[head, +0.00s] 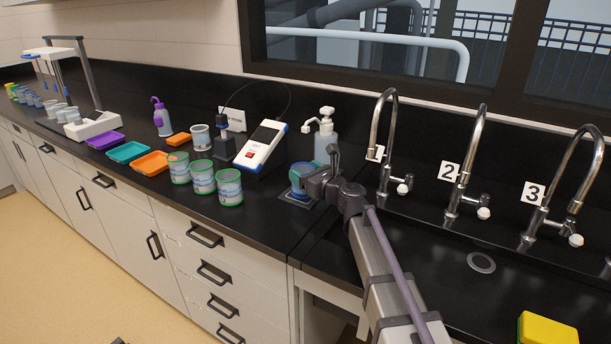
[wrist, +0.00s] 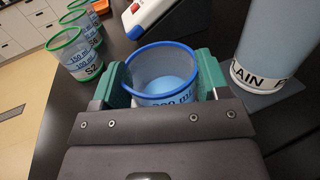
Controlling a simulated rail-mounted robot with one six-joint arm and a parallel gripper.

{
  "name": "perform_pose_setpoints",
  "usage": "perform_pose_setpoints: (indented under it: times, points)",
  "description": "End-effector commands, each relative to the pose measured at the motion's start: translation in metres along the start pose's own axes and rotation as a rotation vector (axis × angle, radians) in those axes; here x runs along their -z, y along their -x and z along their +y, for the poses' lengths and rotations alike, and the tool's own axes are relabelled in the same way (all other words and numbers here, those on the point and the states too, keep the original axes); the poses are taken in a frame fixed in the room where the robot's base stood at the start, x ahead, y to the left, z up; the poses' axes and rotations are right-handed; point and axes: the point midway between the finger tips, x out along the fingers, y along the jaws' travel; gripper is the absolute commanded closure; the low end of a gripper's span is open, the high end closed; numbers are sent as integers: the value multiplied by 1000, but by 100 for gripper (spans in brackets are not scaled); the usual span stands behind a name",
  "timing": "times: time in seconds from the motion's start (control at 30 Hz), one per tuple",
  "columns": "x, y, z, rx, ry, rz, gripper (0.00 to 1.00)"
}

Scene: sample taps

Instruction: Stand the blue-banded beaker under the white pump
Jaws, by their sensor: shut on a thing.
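The blue-banded beaker (head: 298,176) is at the right end of the counter, just left of the sink. It also shows in the wrist view with its blue rim (wrist: 165,68) and pale blue inside. My gripper (head: 312,186) is shut on it, with green pads (wrist: 210,72) on both sides. The beaker looks upright and low, at a dark square pad (head: 318,208). The white pump (head: 325,112) tops a pale blue bottle (head: 326,142) just behind. Its spout points left and appears above the beaker in the head view. Exact alignment and contact underneath are unclear.
Several green-rimmed beakers (head: 229,187) stand left of the beaker. A white and red meter (head: 262,143) stands behind them. Numbered taps, including one marked 2 (head: 465,165), rise over the black sink to the right. A yellow block (head: 548,330) is at the lower right.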

Motion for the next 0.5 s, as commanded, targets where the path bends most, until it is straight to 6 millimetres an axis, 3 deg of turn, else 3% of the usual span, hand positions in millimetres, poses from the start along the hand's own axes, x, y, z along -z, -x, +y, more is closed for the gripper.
perform_pose_setpoints:
  times: [0.13, 0.17, 0.4, 0.5]
  points:
    - [5, 0, 0, 0, 0, 0, 77]
    - [4, 0, 0, 0, 0, 0, 30]
    - [3, 0, 0, 0, 0, 0, 7]
    - [3, 0, 0, 0, 0, 0, 6]
